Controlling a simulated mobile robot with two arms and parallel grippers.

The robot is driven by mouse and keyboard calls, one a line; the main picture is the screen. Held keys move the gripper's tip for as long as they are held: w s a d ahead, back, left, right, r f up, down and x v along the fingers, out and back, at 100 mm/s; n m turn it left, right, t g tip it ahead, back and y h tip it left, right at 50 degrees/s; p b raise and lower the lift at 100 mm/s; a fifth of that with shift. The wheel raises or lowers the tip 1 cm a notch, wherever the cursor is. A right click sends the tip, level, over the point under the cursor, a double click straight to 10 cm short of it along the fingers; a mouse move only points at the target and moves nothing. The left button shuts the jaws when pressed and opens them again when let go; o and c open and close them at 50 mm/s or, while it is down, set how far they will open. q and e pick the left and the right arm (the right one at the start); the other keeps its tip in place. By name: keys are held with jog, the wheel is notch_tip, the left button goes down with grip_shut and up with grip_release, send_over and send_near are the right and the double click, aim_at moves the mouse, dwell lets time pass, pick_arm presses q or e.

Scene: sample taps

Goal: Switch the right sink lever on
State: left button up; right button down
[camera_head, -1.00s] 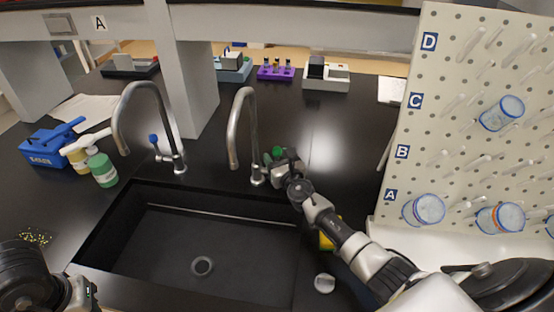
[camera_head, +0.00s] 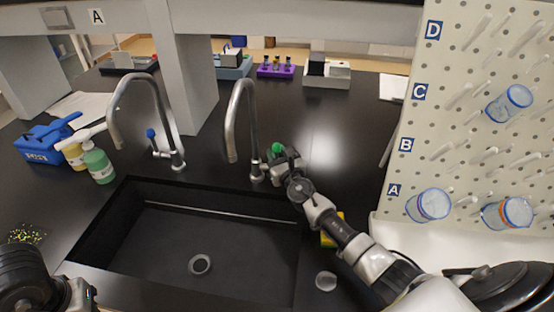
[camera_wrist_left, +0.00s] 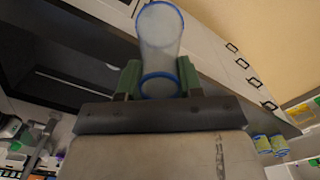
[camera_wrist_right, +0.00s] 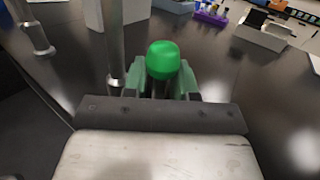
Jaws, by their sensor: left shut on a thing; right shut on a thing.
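The right sink tap (camera_head: 240,118) is a grey gooseneck at the back rim of the sink. Its lever has a green knob (camera_head: 277,148), which also shows in the right wrist view (camera_wrist_right: 164,60). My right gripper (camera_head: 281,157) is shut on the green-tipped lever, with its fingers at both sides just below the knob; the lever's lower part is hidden. My left gripper (camera_wrist_left: 159,68) is shut on a clear cylindrical container with blue rims (camera_wrist_left: 161,30), seen in the left wrist view. In the head view only part of the left wrist shows at the lower left.
The black sink basin (camera_head: 200,235) is empty. The left tap (camera_head: 140,95) has a blue-tipped lever (camera_head: 151,134). Bottles (camera_head: 98,163) and a blue carrier (camera_head: 45,143) stand at left. A pegboard (camera_head: 450,110) with containers is at right. A yellow item (camera_head: 329,238) lies partly behind my right arm.

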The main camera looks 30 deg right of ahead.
jog(key=shift+s+a+t+b, duration=0.1)
jog(key=shift+t+b, duration=0.2)
jog(key=shift+b, duration=0.1)
jog(key=c, duration=0.9)
grip_release()
jog(key=s+f, duration=0.1)
jog(key=s, duration=1.1)
jog(key=shift+a+f, duration=0.2)
jog(key=shift+a, duration=0.1)
